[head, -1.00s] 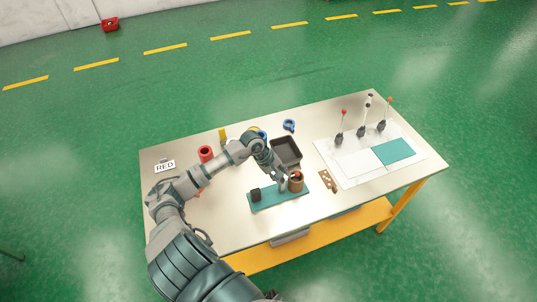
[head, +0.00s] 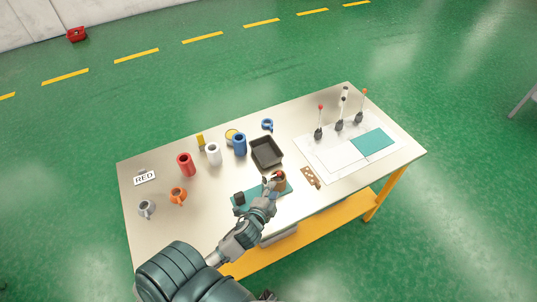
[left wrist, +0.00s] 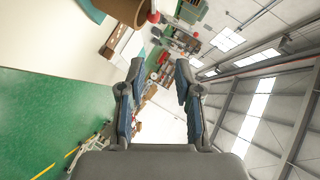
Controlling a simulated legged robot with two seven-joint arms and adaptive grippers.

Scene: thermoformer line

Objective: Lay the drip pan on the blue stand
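The drip pan, a dark rectangular tray (head: 266,153), lies empty on the table, just right of the blue stand. The blue stand is an upright blue cylinder (head: 239,146) with nothing on it. My left gripper (head: 270,184) is in front of the pan, by a brown cup (head: 280,182) on a teal mat, and apart from the pan. In the left wrist view its fingers (left wrist: 158,78) are spread with nothing between them. The pan and the stand cannot be made out there. My right gripper does not show.
White (head: 213,155) and red (head: 186,165) cylinders stand left of the blue one. An orange mug (head: 178,196), a grey mug (head: 147,208) and a blue mug (head: 267,125) are about. Levers (head: 340,122) stand at the right. The front left is clear.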

